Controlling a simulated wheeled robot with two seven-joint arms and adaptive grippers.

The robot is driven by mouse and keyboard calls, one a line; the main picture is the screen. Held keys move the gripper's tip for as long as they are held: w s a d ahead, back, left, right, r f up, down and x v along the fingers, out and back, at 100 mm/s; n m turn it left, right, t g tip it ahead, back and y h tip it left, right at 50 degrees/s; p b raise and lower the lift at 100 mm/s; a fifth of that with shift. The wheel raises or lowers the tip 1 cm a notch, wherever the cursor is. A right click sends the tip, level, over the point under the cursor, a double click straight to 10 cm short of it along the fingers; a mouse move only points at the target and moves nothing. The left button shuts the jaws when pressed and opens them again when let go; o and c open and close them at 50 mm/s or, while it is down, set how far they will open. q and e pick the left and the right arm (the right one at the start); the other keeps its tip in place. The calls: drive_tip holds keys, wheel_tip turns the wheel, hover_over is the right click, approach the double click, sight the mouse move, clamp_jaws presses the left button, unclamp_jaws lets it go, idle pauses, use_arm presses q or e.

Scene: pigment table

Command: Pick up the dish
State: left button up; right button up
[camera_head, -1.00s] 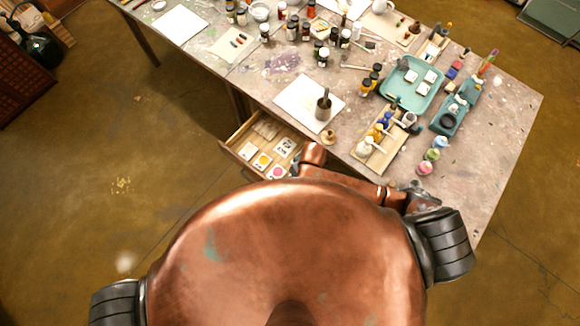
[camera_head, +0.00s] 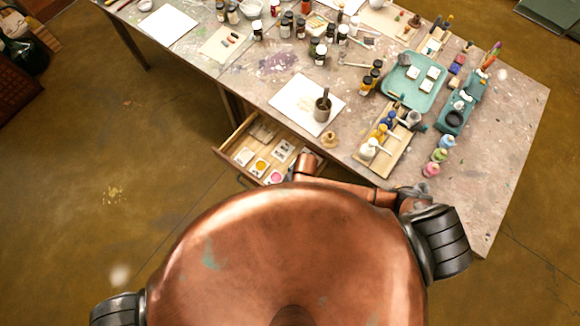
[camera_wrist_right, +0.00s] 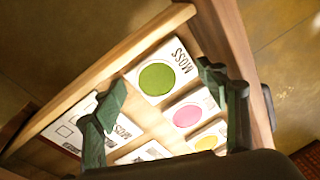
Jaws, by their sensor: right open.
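Several flat white square pieces with round colour patches lie in the open drawer; I cannot tell whether these are dishes or cards. In the right wrist view, a green one (camera_wrist_right: 157,78) sits beside printed "MOSS" lettering, with a pink one (camera_wrist_right: 187,115) and a yellow one (camera_wrist_right: 207,142) below it. The head view also shows the yellow one (camera_head: 260,166) and the pink one (camera_head: 277,177). My right gripper (camera_wrist_right: 167,104) is open above the drawer, its dark fingers apart with nothing held between them. It is hidden in the head view. My left gripper is not in view.
The wooden drawer (camera_head: 228,140) juts from the table (camera_head: 300,62); its walls border the white pieces. A small white bowl (camera_head: 252,9) stands at the back.

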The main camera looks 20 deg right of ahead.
drive_tip(key=shift+f, duration=0.15)
drive_tip(key=shift+c, duration=0.6)
drive_tip(key=c, duration=1.2)
